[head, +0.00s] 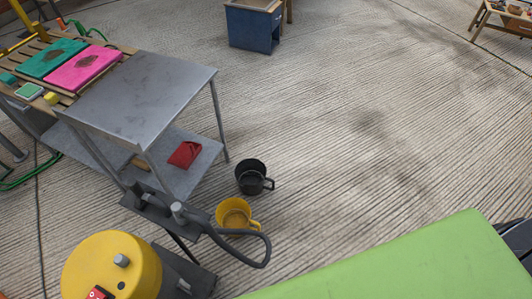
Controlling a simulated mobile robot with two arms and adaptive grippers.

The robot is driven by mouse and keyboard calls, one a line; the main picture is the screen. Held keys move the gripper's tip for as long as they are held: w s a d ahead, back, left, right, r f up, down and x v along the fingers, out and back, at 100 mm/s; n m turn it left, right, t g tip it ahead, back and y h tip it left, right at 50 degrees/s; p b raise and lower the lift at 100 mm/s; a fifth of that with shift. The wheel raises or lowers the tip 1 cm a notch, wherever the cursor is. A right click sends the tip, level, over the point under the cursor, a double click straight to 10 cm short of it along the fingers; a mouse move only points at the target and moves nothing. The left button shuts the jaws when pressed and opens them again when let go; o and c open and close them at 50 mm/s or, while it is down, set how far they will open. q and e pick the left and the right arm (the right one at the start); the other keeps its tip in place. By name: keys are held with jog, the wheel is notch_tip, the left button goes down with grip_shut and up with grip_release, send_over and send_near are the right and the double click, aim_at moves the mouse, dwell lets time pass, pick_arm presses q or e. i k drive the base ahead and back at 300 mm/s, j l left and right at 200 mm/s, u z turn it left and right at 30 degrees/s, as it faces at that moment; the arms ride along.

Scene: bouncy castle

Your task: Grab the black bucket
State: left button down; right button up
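The black bucket (251,177) stands upright on the ribbed concrete floor, just right of the metal table. It looks like a small open cup-shaped bucket with a handle loop on its lower right. A yellow bucket (233,216) of similar shape stands just in front of it, close by. The inside of the black bucket is dark and I cannot tell whether it holds anything. Neither of my grippers shows in the head view.
A grey two-level metal table (150,85) stands left of the buckets, with a red item (185,154) on its lower shelf. A yellow machine (112,268) with a black hose is in front. A green surface (410,265) fills the lower right. The floor right of the buckets is clear.

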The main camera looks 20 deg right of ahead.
aim_at(250, 174)
jog(key=z, duration=0.4)
jog(key=i+l+u, duration=0.15)
jog(key=l, duration=0.2)
jog(key=i+l+u, duration=0.35)
jog(key=l, duration=0.4)
jog(key=i, duration=0.05)
